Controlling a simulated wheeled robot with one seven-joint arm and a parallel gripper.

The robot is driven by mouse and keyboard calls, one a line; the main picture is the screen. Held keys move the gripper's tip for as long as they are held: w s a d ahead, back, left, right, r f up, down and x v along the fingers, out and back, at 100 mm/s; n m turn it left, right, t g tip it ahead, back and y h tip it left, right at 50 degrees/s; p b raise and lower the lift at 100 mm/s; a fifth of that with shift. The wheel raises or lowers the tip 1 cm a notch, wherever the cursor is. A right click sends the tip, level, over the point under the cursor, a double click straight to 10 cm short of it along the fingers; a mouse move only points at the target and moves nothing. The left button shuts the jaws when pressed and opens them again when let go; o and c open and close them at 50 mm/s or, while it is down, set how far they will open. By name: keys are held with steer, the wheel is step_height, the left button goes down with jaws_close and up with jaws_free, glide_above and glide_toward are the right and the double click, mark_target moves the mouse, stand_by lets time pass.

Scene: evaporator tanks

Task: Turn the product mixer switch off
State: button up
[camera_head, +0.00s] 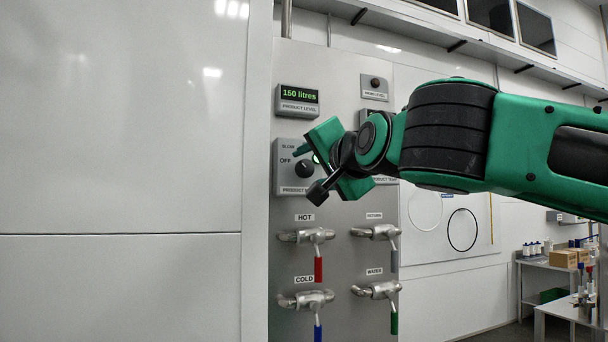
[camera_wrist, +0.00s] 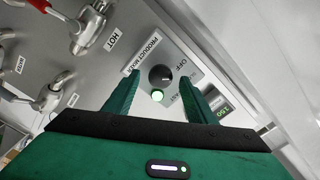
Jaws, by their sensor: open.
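The product mixer switch is a round black knob (camera_head: 304,168) on a grey labelled plate, left of my gripper in the head view. OFF and SLOW labels are readable on the plate; I cannot tell which mark the knob points to. My gripper (camera_head: 311,171) is open in front of the plate. In the wrist view its two green fingers (camera_wrist: 159,84) lie either side of the knob, with nothing between them visibly gripped. Contact with the knob cannot be told.
A product level display (camera_head: 298,95) reading 150 litres is above the switch. Below are hot (camera_head: 318,265) and cold (camera_head: 317,325) valve handles, with return (camera_head: 393,258) and water (camera_head: 394,322) handles to their right. A smooth white panel (camera_head: 120,130) fills the left.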

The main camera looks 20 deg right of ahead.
steer(key=shift+w, duration=1.05)
steer(key=c, duration=1)
steer(key=shift+c, duration=0.2)
steer(key=shift+f, duration=0.1)
steer(key=n, duration=0.4)
steer(key=shift+d+n, duration=0.1)
steer(key=shift+n, duration=0.2)
steer(key=shift+f+n, duration=0.1)
steer(key=shift+n, duration=2.2)
